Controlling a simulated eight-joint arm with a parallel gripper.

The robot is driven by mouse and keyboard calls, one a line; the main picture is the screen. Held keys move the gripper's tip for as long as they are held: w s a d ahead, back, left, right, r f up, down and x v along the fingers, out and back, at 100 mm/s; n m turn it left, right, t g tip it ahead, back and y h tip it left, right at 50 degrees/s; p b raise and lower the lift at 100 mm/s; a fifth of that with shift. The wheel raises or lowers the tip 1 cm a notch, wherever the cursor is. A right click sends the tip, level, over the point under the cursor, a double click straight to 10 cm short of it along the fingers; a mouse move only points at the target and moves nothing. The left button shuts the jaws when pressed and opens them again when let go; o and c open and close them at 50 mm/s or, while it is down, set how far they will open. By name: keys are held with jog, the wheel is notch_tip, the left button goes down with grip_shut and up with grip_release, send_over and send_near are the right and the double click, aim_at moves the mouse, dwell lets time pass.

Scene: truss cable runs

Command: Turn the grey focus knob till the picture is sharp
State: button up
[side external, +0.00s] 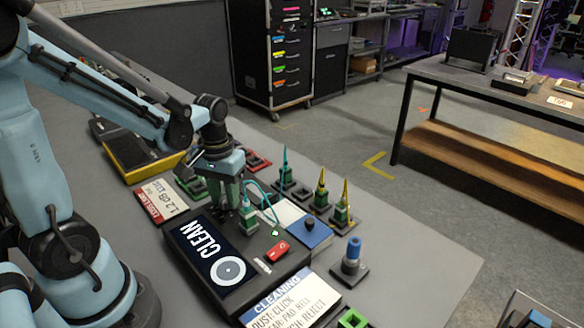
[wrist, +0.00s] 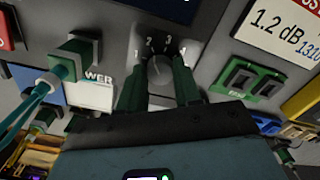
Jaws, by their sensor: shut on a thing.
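The grey focus knob (wrist: 158,68) sits on the dark panel of a scope box (side external: 255,283), with a numbered scale around it. My gripper (wrist: 158,80) has its two green fingers on either side of the knob, shut on it. In the side view my gripper (side external: 232,203) points down at the far end of the box and hides the knob. The box's screen (side external: 213,250) shows white "CLEAN" lettering and a pale disc with a dark centre dot; both look crisp. In the wrist view only a dark edge of the screen (wrist: 175,8) shows.
A green plug (side external: 248,214) with a teal cable stands close right of my gripper. A red switch (side external: 277,250) is on the box. Several upright connectors, a blue box (side external: 304,234) and a blue-capped post (side external: 352,256) stand right. A loss card (side external: 161,200) lies left.

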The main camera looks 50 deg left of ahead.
aim_at(225, 200)
jog(key=o, duration=1)
jog(key=shift+o, duration=0.2)
notch_tip(225, 200, up, 12)
dwell(0.4)
jog(key=shift+w+d+f+m+t, duration=0.1)
jog(key=shift+d+f+m+t, duration=0.35)
jog(key=shift+d+m+t, duration=0.65)
jog(key=shift+w+d+f+m+t, duration=0.1)
jog(key=shift+d+f+m+t, duration=0.5)
jog(key=shift+d+t, duration=0.85)
jog(key=shift+w+d+f+m+t, duration=0.1)
jog(key=shift+d+f+m+t, duration=0.25)
jog(key=shift+d+m+t, duration=0.9)
